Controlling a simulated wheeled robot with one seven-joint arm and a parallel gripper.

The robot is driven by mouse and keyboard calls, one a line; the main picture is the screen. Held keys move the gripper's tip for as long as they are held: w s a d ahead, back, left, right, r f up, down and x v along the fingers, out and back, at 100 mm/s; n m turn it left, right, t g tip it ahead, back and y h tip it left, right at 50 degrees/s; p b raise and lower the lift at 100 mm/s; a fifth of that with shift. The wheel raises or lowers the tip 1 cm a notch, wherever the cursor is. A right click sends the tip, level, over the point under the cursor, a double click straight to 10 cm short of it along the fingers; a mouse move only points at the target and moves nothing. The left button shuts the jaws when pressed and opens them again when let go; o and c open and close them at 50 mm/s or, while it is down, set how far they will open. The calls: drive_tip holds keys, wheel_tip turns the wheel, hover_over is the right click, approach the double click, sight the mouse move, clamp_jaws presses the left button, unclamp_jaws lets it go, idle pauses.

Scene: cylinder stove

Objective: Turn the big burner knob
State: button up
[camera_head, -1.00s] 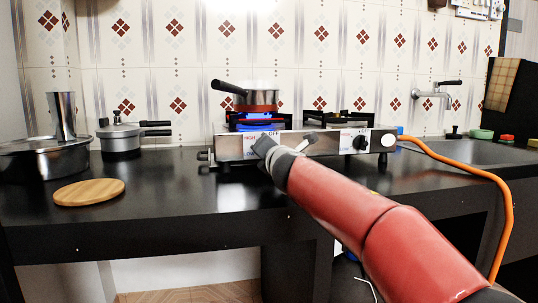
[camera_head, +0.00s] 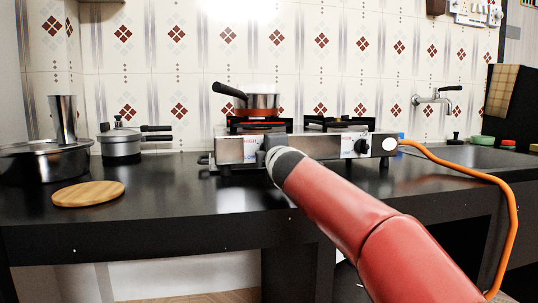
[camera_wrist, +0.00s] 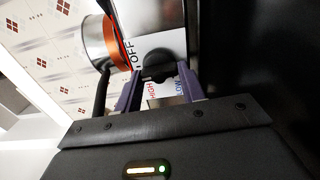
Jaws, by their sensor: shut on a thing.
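The silver stove (camera_head: 320,146) stands on the black counter. Its left knob (camera_wrist: 158,70) is dark and sits between my two purple fingers in the wrist view, beside the printed OFF, HIGH and LOW marks. My gripper (camera_wrist: 158,88) is shut on this knob. In the head view my gripper (camera_head: 268,148) is at the left part of the stove front and hides the knob. A pan (camera_head: 263,102) with a dark handle sits on the left burner. No blue flame shows under it. The right knob (camera_head: 361,147) is free.
An orange hose (camera_head: 470,170) runs from the stove's right end. A lidded pot (camera_head: 121,143), a large steel pan (camera_head: 45,163) and a round wooden board (camera_head: 88,194) are on the left. The counter front is mostly clear.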

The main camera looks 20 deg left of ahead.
drive_tip(key=shift+m, duration=0.3)
idle(0.4)
drive_tip(key=o, duration=1)
drive_tip(key=shift+b+v, duration=1.1)
drive_tip(key=shift+v, duration=2.8)
drive_tip(key=shift+a, duration=0.1)
